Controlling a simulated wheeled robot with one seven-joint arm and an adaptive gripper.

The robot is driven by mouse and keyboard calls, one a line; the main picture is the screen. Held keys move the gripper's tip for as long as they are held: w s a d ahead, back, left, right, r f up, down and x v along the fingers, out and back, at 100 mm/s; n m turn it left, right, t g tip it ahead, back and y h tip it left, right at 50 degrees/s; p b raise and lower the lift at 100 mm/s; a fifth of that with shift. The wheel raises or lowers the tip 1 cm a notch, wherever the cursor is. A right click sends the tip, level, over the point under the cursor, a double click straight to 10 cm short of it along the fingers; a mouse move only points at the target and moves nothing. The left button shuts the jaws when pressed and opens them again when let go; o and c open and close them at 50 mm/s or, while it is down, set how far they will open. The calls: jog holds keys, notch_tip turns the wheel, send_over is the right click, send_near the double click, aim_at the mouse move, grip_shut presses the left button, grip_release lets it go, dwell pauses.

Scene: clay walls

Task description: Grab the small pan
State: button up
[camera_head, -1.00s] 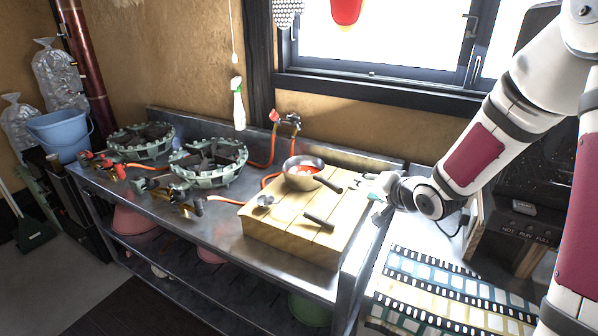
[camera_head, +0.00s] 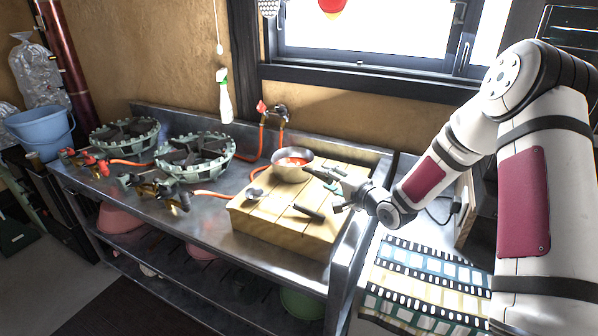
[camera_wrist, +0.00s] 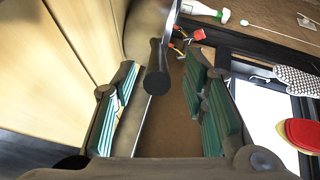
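The small pan (camera_head: 291,171), grey with something red inside, sits on the wooden board (camera_head: 262,226), its dark handle pointing right. My gripper (camera_head: 333,192) is open at the right end of the handle, just above the board. In the wrist view, the dark pan handle (camera_wrist: 158,72) shows in the gap between the green-padded fingers of my gripper (camera_wrist: 163,112), seemingly not gripped. Only part of the pan body shows at the top there.
Two burners, including one nearer the board (camera_head: 195,160), stand on the metal counter (camera_head: 215,228) at left.

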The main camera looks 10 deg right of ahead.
aim_at(313, 171)
jog(key=shift+x, duration=2.9)
jog(key=shift+d+f, duration=0.1)
grip_shut()
